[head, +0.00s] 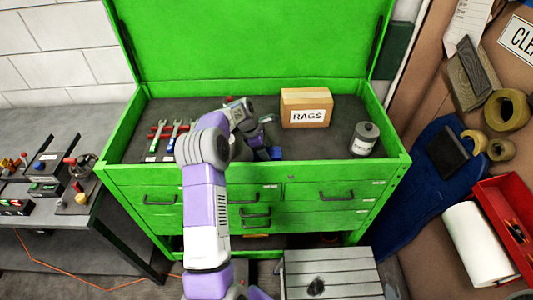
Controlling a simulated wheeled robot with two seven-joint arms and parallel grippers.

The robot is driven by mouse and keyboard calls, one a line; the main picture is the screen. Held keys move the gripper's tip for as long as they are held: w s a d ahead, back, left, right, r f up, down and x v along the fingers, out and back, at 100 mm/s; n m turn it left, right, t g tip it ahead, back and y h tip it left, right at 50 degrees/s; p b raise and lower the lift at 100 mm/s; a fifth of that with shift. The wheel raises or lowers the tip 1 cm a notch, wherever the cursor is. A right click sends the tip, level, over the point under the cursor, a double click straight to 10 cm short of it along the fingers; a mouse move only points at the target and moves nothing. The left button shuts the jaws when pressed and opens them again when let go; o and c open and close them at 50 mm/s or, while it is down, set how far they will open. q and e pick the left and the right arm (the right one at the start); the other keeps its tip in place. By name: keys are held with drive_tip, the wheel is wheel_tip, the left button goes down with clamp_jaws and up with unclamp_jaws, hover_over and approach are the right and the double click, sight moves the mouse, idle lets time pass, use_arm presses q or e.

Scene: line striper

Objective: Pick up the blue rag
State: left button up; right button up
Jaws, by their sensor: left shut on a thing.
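My left arm reaches up from the bottom into the open top of the green tool chest (395,165). My left gripper (266,143) is low over the dark tray floor, in front of the cardboard box. A small patch of blue, which looks like the blue rag (276,153), shows at its fingertips. The gripper is shut on it, and the gripper and arm hide most of it. My right gripper is out of view.
The box marked RAGS (306,108) stands behind the gripper. A grey can (364,139) is at right, and wrenches (175,131) lie at left. The raised green lid (245,40) is behind.

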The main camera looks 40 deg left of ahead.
use_arm(q)
drive_tip(key=shift+r, duration=0.15)
wheel_tip(320, 180, up, 10)
drive_tip(key=p, duration=0.1)
idle(0.3)
